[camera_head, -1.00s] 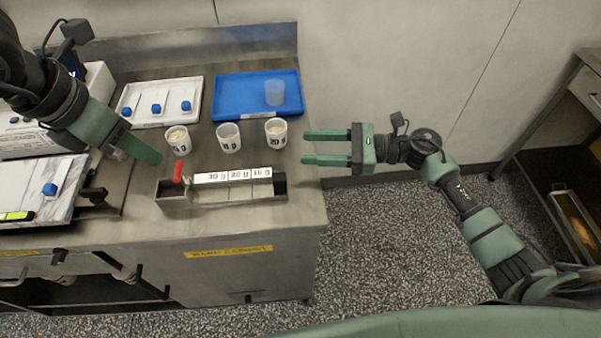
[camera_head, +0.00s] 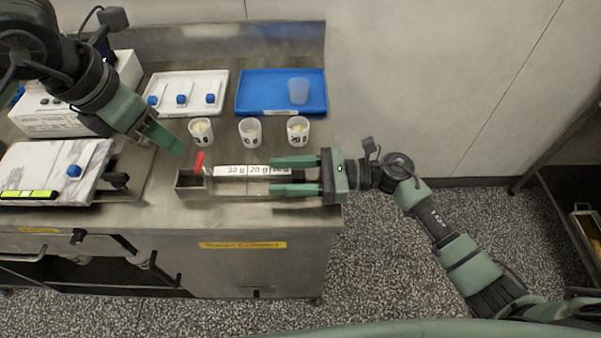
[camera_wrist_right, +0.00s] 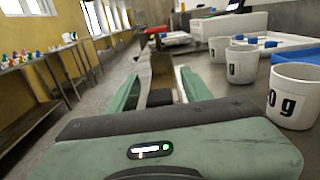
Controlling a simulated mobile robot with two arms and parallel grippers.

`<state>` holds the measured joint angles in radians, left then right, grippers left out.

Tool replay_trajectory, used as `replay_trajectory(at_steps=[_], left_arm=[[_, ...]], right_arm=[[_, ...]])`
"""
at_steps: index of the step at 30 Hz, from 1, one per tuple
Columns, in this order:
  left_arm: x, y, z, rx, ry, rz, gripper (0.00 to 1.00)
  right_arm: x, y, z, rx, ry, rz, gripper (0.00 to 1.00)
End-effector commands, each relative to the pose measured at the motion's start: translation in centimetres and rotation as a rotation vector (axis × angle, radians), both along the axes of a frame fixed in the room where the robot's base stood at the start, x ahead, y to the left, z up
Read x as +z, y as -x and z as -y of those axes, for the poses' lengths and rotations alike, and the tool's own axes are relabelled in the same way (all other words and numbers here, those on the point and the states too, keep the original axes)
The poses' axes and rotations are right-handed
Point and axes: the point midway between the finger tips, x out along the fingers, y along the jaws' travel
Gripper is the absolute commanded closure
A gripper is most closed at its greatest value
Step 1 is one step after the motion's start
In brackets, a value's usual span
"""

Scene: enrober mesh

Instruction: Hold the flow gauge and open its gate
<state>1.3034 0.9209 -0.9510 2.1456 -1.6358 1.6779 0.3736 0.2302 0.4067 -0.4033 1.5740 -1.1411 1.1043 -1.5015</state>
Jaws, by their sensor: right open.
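The flow gauge (camera_head: 195,193) is a metal trough with a white strip of gram labels on the bench near its front edge. Its red gate handle (camera_head: 199,160) stands upright at the left end; it also shows in the right wrist view (camera_wrist_right: 156,30). My right gripper (camera_head: 273,176) is open, its fingers on either side of the gauge's right end; whether they touch it is unclear. The right wrist view shows the trough (camera_wrist_right: 161,72) between the fingers. My left gripper (camera_head: 177,146) hangs above and left of the red handle, its finger gap hidden.
Three labelled cups (camera_head: 250,131) stand behind the gauge. A blue tray (camera_head: 262,100) with a translucent cup and a white tray (camera_head: 160,107) with blue-ended items lie further back. A marble-topped device (camera_head: 45,165) is at left. The floor is open right of the bench.

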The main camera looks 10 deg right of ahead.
Motion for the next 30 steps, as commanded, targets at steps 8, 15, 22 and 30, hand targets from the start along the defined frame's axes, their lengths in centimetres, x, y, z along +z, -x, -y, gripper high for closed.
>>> replay_trajectory(at_steps=[8,15,22,30], left_arm=[[0.0,0.0,0.0,0.0,0.0,0.0,0.64],[0.0,0.0,0.0,0.0,0.0,0.0,0.64],[0.0,0.0,0.0,0.0,0.0,0.0,0.64],[0.0,0.0,0.0,0.0,0.0,0.0,0.64]], right_arm=[[0.01,-0.1,-0.59,-0.002,0.0,0.0,0.51],[0.01,-0.09,-0.56,-0.001,0.0,0.0,0.93],[0.01,-0.09,-0.54,-0.001,0.0,0.0,1.0],[0.01,-0.09,-0.53,-0.002,0.0,0.0,1.0]])
